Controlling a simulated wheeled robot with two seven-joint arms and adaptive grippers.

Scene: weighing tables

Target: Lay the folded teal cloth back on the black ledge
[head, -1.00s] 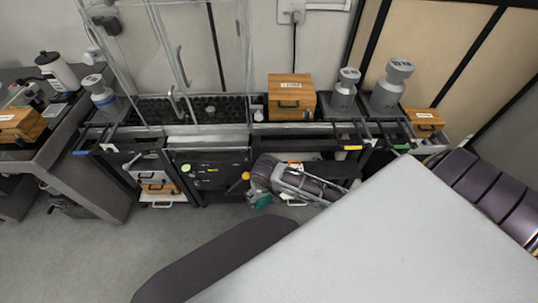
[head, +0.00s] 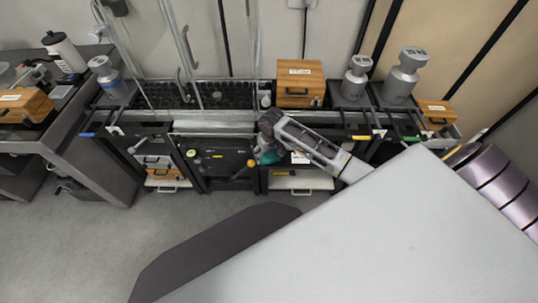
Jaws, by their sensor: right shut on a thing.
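My right gripper (head: 264,147) is shut on the folded teal cloth (head: 269,157). The arm reaches in from the lower right, and the cloth hangs below the gripper as a small bunched patch. Gripper and cloth are near the front edge of the weighing table, around its middle. The black ledge (head: 222,155) looks to be the dark front section to the left of the gripper, with a green-yellow round piece and a yellow knob beside it. I cannot tell whether the cloth touches it. My left gripper is not in view.
A wooden box (head: 299,92) and grey weights (head: 403,78) stand on the table to the right. Wooden boxes (head: 162,171) sit on a low shelf. A side bench with a bottle (head: 63,50) is at left.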

